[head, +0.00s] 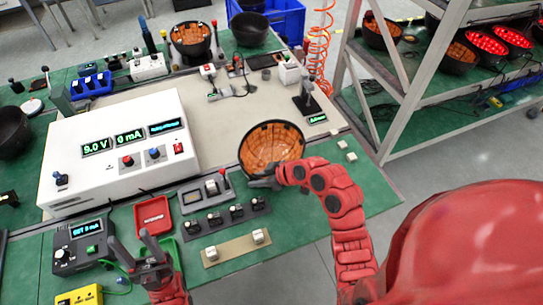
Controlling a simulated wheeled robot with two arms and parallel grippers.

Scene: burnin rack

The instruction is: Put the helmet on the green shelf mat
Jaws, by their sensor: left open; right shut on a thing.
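A helmet (275,143) with an orange padded inside and a dark rim is tilted with its opening toward me, at the front right of the workbench. My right gripper (262,178) is shut on the helmet's lower left rim. I cannot tell whether the helmet touches the bench. A green shelf mat (432,122) covers the lower shelf of the rack at the right, partly hidden by the rack posts.
A white test unit (112,150) stands at the left of the bench. A metal rack (420,88) has more helmets on its upper shelf, some lit red. Another orange-lined helmet (190,38) sits at the back. A gap of floor separates bench and rack.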

